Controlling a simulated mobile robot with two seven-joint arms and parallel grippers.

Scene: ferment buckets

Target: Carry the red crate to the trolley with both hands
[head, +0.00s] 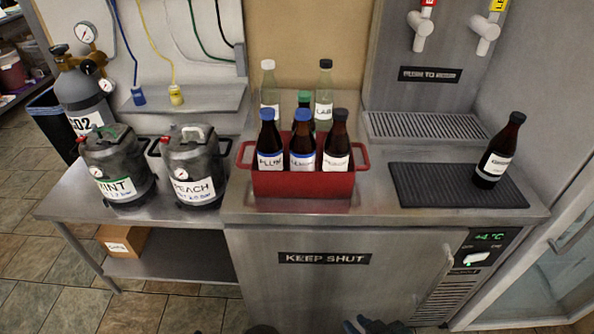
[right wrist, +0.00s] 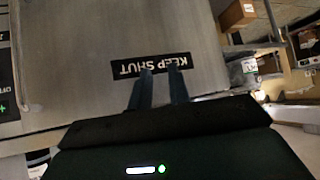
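The red crate (head: 302,185) stands on the steel counter, with a handle at each end. It holds brown bottles, with blue and dark caps in the front row and a green cap behind. Two clear bottles show behind them; I cannot tell if they are in the crate. My right gripper (head: 362,325) is at the bottom edge of the head view, low in front of the cabinet and apart from the crate. In the right wrist view its fingers (right wrist: 161,88) are apart with nothing between them. My left gripper does not show clearly. I cannot make out the trolley.
A brown bottle (head: 498,151) stands on a black mat (head: 429,186) at the right. Two dark kegs (head: 116,168) (head: 194,168) stand left of the crate. A gas cylinder (head: 81,92) is at the far left. A cardboard box (head: 122,241) sits on the lower shelf.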

